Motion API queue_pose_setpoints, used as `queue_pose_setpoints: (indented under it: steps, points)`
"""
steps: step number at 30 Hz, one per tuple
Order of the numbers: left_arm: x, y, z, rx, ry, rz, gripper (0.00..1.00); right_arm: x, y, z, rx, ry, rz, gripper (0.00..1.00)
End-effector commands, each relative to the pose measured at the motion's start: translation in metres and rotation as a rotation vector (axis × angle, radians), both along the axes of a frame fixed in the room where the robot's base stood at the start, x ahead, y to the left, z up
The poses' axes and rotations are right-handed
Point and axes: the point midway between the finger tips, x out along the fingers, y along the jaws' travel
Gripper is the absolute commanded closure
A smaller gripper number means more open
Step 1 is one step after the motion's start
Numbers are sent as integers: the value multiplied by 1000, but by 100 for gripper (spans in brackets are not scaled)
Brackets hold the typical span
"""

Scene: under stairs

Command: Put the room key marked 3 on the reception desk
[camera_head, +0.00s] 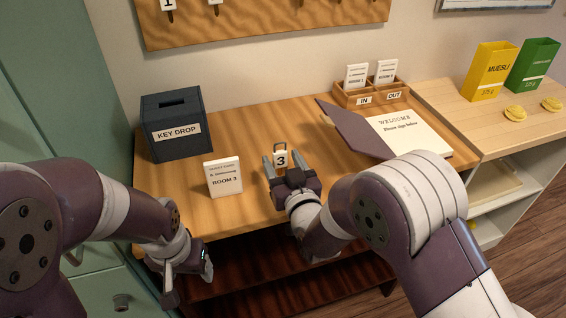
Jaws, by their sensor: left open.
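The key tag marked 3 (281,158) is white with a ring at its top. It shows between the fingertips of my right gripper (284,162), over the reception desk (255,123). The fingers stand apart, one on each side of the tag. I cannot tell whether they touch it, or whether the tag rests on the desk. The key below the tag is hidden. My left gripper (187,272) is open and empty, low in front of the desk's left front edge.
A dark key drop box (177,148) stands at the desk's back left. A Room 3 card (223,177) stands left of my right gripper. The open welcome book (408,133) and the in/out tray (366,98) are to the right. The key board (262,22) hangs above.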

Motion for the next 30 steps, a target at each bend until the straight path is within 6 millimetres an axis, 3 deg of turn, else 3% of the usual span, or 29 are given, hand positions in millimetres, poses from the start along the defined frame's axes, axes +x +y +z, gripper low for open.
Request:
queue_pose_setpoints:
  steps: [7,21,30]
  points:
    - [0,0,5,0,0,0,32,-3,-1,5,0,1,0,40]
    - [0,0,-4,0,0,0,32,-103,-33,4,0,0,2,40]
    - [0,0,-4,0,0,0,32,-115,-37,4,0,1,0,40]
